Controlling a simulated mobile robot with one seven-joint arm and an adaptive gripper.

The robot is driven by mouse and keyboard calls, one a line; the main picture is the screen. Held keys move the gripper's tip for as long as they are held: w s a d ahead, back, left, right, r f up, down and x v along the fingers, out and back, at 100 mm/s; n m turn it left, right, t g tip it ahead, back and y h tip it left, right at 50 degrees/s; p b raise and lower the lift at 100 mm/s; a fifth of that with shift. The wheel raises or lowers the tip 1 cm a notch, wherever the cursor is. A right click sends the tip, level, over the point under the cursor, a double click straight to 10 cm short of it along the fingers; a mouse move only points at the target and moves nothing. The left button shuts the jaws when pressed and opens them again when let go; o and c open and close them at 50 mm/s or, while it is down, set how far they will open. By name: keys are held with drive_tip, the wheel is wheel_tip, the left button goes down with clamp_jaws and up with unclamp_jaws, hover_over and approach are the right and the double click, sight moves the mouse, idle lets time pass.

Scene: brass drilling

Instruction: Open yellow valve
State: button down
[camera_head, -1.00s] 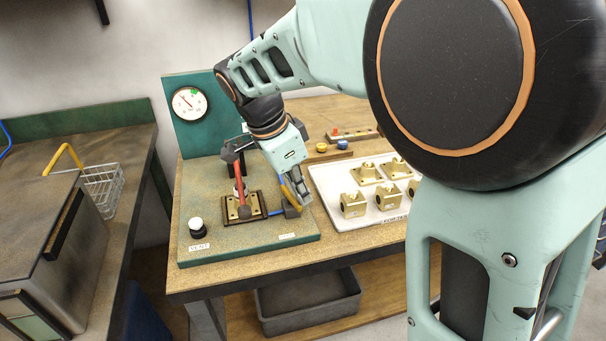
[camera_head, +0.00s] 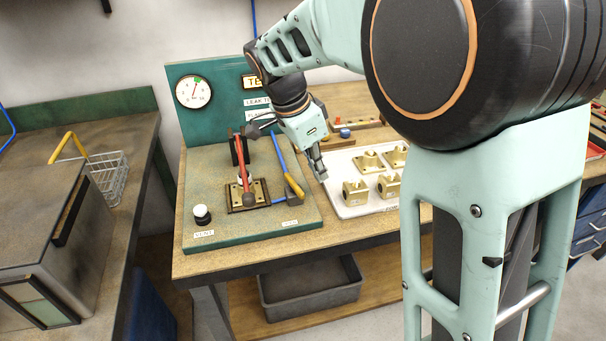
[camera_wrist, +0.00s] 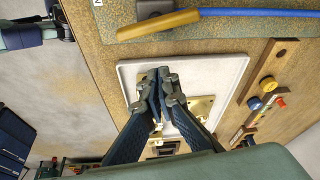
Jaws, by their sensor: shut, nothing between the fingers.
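The yellow valve handle (camera_head: 295,183) is at the right side of the green test board (camera_head: 240,232), beside a grey block. In the wrist view the yellow handle (camera_wrist: 160,24) lies nearly in line with a blue pipe (camera_wrist: 260,13), slightly tilted to it.
A white-capped vent knob (camera_head: 201,214) sits at the board's front left. The white tray (camera_head: 349,209) holds several brass parts. A gauge (camera_head: 193,92) is on the back panel.

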drive_tip(key=p+v, duration=0.1)
drive_tip(key=v, duration=0.9)
drive_tip(key=shift+s+a, duration=0.1)
drive_tip(key=shift+a, duration=0.05)
